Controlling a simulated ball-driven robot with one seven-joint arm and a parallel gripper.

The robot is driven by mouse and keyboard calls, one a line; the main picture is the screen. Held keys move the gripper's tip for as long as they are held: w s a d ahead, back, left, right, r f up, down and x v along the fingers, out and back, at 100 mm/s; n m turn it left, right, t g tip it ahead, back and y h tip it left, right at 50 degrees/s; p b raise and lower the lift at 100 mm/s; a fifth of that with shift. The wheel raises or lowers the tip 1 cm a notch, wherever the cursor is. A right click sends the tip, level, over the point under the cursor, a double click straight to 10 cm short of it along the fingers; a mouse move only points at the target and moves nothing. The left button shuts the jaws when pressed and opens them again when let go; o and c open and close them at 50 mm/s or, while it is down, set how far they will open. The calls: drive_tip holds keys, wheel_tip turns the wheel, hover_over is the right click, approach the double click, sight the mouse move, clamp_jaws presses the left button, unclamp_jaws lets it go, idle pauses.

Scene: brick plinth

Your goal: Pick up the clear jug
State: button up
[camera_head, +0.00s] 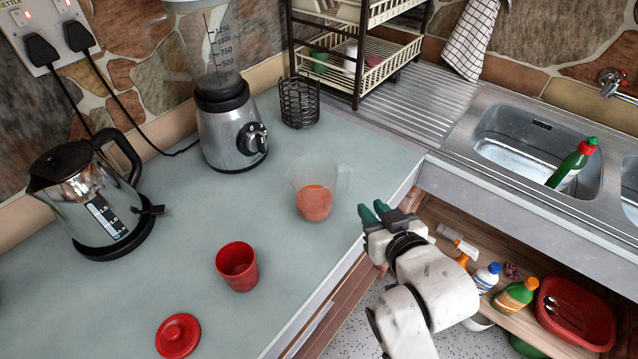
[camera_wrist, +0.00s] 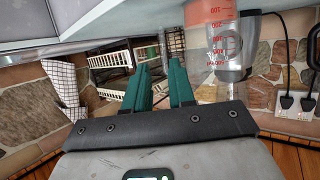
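The clear jug (camera_head: 314,190) stands upright on the grey-green worktop, with orange-red showing in its lower part and its handle toward the right. In the wrist view, which looks upside down, a clear wall with red markings (camera_wrist: 222,34) at the top right appears to be the jug, in front of the blender. My gripper (camera_head: 374,212) is at the worktop's front edge, right of the jug and apart from it. Its two green fingers (camera_wrist: 162,80) are parted with nothing between them.
A red cup (camera_head: 237,267) and red lid (camera_head: 178,336) are on the worktop left of the jug. A kettle (camera_head: 95,205), blender (camera_head: 230,130), wire holder (camera_head: 299,103) and dish rack (camera_head: 370,70) stand behind. The sink (camera_head: 520,140) is right; an open shelf with bottles lies below.

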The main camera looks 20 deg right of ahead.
sight(350, 178)
drive_tip(key=shift+t, duration=0.3)
drive_tip(key=w, duration=0.5)
drive_tip(key=shift+w+a+r, duration=0.1)
drive_tip(key=shift+w+a, duration=0.05)
drive_tip(key=shift+a, duration=0.2)
drive_tip(key=shift+p+x, duration=0.85)
drive_tip(key=shift+x, duration=2.2)
drive_tip(key=shift+d, duration=0.15)
clamp_jaws()
